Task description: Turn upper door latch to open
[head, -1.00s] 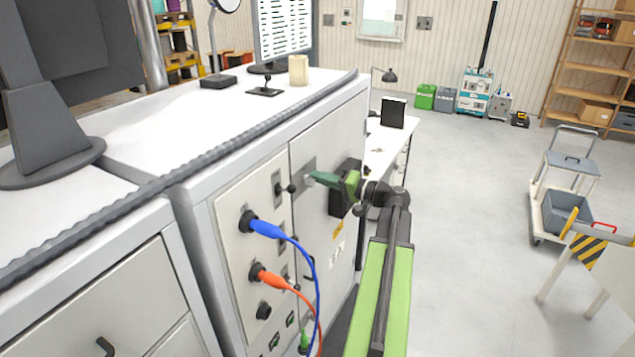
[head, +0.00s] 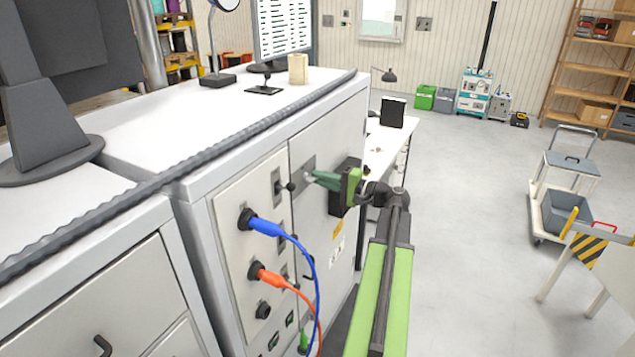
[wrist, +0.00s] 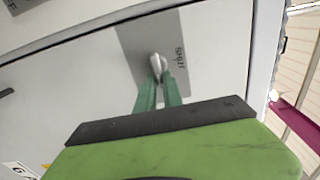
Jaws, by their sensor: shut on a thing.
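The upper door latch is a small silver knob (wrist: 157,66) on a grey plate (wrist: 133,50) marked SHUT, fixed to the pale cabinet door (head: 318,135). In the wrist view my gripper (wrist: 159,82) has its two green fingers closed around the lower end of the latch. In the head view my gripper (head: 312,178) reaches the plate from the right, and its body hides part of the door. The door lies flush with the cabinet front. The latch itself is mostly hidden by the fingers in the head view.
Left of the door is a panel with a blue plug and cable (head: 266,228) and an orange plug and cable (head: 272,278). A black corrugated hose (head: 190,168) lies along the cabinet top. A white desk (head: 392,140) stands behind; open floor lies to the right.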

